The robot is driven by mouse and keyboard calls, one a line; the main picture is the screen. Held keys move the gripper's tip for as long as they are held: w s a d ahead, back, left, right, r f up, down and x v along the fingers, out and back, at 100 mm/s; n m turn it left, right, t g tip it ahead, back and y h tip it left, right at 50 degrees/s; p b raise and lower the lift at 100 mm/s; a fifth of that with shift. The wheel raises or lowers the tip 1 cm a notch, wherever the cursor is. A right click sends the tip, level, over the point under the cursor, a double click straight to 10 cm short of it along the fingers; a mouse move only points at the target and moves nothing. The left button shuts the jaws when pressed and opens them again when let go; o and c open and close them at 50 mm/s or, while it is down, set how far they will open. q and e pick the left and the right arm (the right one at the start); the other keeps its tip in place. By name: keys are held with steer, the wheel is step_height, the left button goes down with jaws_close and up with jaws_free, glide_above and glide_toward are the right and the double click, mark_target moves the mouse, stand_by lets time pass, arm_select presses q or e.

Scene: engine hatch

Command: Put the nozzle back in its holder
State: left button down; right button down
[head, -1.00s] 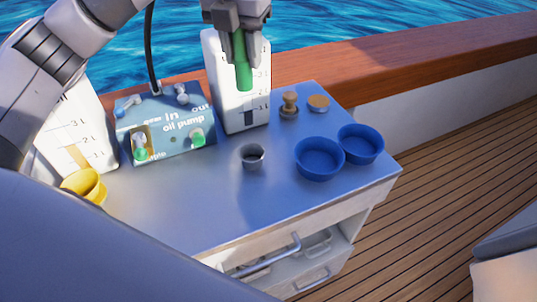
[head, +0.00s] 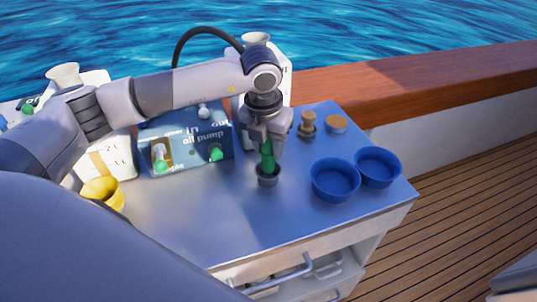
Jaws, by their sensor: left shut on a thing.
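My left gripper (head: 268,142) points down and is shut on the green nozzle (head: 268,158). The nozzle is upright, with its lower end at the mouth of the small grey cup-shaped holder (head: 268,179) on the table. The tip is hidden by the holder's rim, so I cannot tell how deep it sits. A black hose (head: 206,31) arches up behind my left arm. The blue oil pump box (head: 185,145) stands left of the gripper. My right gripper is not in view.
Two blue bowls (head: 335,181) stand right of the holder. A brown stopper (head: 307,126) and a cork-coloured lid (head: 337,124) lie behind them. A yellow funnel (head: 102,194) is at the left. The front of the blue tabletop (head: 215,232) is clear.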

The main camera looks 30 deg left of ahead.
mark_target(268, 156)
arm_select(q)
step_height(268, 156, down, 3)
steer(key=shift+f, duration=0.2)
steer(key=shift+f, duration=0.2)
steer(key=c, duration=0.7)
jaws_free()
steer(key=shift+r, duration=0.1)
steer(key=shift+r, duration=0.2)
steer(key=r, duration=0.4)
steer(key=s+r, duration=0.1)
steer(key=r, duration=0.6)
steer(key=shift+s+r, duration=0.35)
steer(key=shift+s, duration=0.05)
